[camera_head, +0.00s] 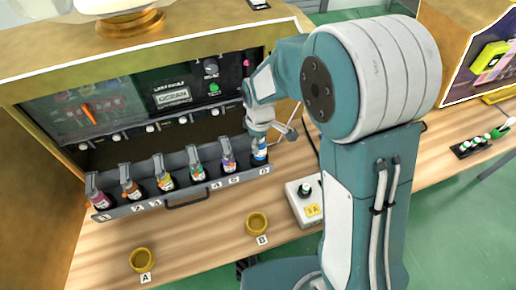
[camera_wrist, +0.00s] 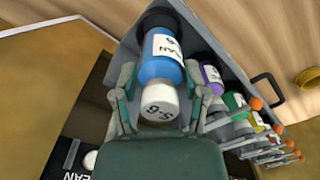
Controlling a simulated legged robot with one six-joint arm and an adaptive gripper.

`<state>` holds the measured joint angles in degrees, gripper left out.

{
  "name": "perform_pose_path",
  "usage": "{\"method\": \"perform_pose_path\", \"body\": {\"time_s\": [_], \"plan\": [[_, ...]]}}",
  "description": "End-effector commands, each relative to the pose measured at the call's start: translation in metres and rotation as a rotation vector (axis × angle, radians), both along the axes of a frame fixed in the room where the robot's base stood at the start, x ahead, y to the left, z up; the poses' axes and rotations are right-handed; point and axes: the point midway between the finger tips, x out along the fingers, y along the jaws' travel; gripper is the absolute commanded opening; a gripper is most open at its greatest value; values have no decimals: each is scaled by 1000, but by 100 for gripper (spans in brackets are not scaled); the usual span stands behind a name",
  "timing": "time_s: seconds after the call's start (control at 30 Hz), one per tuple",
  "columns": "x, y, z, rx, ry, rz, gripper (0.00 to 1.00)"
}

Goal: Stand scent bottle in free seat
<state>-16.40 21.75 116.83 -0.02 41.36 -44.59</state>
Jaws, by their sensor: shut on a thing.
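A blue scent bottle (camera_head: 259,153) with a white cap stands about upright at the right end of the grey seat rack (camera_head: 150,205). My gripper (camera_head: 259,136) is above it. In the wrist view the blue bottle (camera_wrist: 160,66) has a white "OCEAN" label, and my gripper's fingers (camera_wrist: 161,90) are shut on it from both sides near the cap. The bottle is at the rack's end seat, but its base is hidden, so I cannot tell whether it rests on the seat floor. Several other bottles (camera_head: 228,162) stand in the seats to its left.
The vending cabinet (camera_head: 130,90) is open behind the rack, with a panel reading "OCEAN". Yellow rings A (camera_head: 142,260) and B (camera_head: 257,223) sit on the wooden table in front. A white button box (camera_head: 304,204) stands right of the rack.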

Motion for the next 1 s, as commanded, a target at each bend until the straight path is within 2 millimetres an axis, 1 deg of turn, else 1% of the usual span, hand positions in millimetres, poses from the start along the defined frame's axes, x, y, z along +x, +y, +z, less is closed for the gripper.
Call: {"method": "perform_pose_path", "body": {"time_s": [0.1, 0.23, 0.3, 0.63, 0.67, 0.7, 0.73, 1.0], "plan": [[3, 5, -9, 0, 2, 2, 6], [2, 3, -30, 0, 4, 0, 6], [2, 4, -36, 0, 1, 0, 6], [3, 4, -39, 0, 0, 1, 6], [3, 4, -39, 0, 0, 1, 71], [3, 4, -38, 0, 0, 0, 89], [3, 4, -38, 0, 0, 0, 92], [3, 4, -38, 0, 0, 0, 92]]}}
